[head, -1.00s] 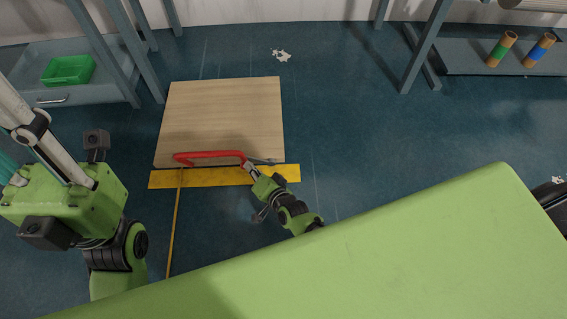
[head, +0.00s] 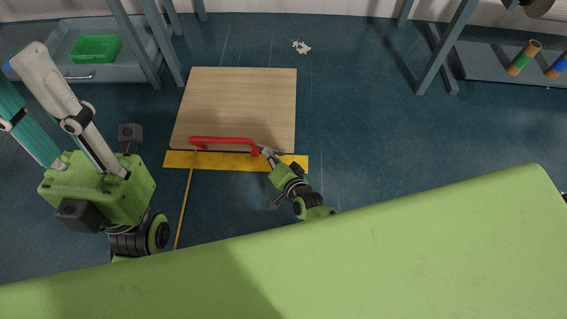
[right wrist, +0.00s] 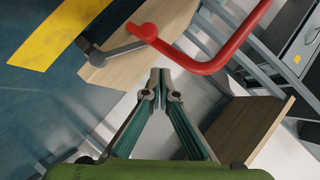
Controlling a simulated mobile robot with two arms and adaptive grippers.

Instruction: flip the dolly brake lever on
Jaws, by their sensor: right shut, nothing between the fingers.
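The dolly is a flat wooden board (head: 240,100) on the floor, with a red bar handle (head: 222,140) along its near edge. The red bar also shows in the right wrist view (right wrist: 210,68). A short grey lever (right wrist: 118,49) runs from the bar's end to a dark pivot at the board's edge. My right gripper (head: 266,152) is at the right end of the red bar. In the right wrist view its shut, empty fingertips (right wrist: 160,76) appear just below the bar and lever; contact is unclear. My left gripper (head: 75,130) is raised at the left, fingertips unclear.
A yellow floor strip (head: 215,161) lies along the board's near edge. A drawer unit with a green bin (head: 95,48) stands at the back left. A shelf with rolls (head: 523,58) is at the back right. The floor right of the board is clear.

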